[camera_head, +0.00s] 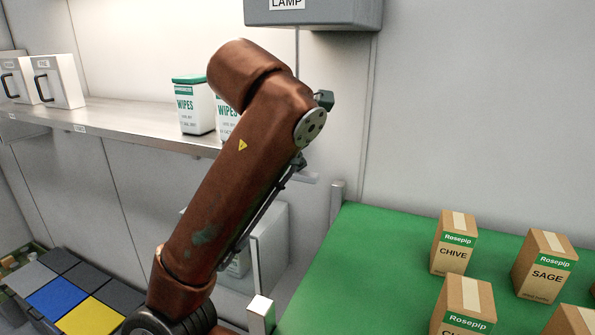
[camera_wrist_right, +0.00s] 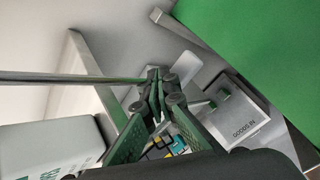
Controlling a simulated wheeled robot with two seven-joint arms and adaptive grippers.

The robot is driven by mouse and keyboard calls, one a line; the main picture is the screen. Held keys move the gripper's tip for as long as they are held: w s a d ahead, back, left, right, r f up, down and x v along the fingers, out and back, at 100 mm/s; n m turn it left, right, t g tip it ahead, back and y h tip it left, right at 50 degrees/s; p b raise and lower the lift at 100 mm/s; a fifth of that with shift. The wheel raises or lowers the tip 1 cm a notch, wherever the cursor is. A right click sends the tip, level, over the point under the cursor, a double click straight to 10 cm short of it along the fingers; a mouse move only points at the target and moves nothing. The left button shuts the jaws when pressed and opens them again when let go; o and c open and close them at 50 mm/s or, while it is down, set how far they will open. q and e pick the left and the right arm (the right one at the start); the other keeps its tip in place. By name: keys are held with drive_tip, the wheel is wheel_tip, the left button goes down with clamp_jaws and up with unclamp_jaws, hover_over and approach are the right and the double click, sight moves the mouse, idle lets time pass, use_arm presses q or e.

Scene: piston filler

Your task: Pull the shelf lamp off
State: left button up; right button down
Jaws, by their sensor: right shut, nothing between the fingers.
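The grey lamp box (camera_head: 330,14), labelled LAMP, is at the top of the head view. A thin pull cord (camera_head: 297,52) hangs from its underside and passes behind my brown right arm, so its lower end is hidden there. In the right wrist view, my right gripper (camera_wrist_right: 163,88) is shut and empty, its green-padded fingers together. A thin grey line (camera_wrist_right: 70,77) runs from the left edge towards the fingertips; I cannot tell whether it is the cord. My left gripper is in neither view.
A metal shelf (camera_head: 110,117) holds white wipes tubs (camera_head: 192,106) and binders (camera_head: 58,82), close to my arm. A green table (camera_head: 365,260) on the right bears several cartons (camera_head: 455,243). A GOODS IN box (camera_wrist_right: 240,115) shows in the wrist view.

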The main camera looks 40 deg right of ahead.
sight(297, 173)
drive_tip(key=shift+f+b, duration=0.5)
drive_tip(key=shift+f, duration=0.15)
idle(0.4)
drive_tip(key=shift+r, duration=0.15)
drive_tip(key=shift+r+p, duration=1.25)
drive_tip(key=shift+r, duration=0.1)
wheel_tip(297, 173, up, 6)
drive_tip(key=p, duration=0.5)
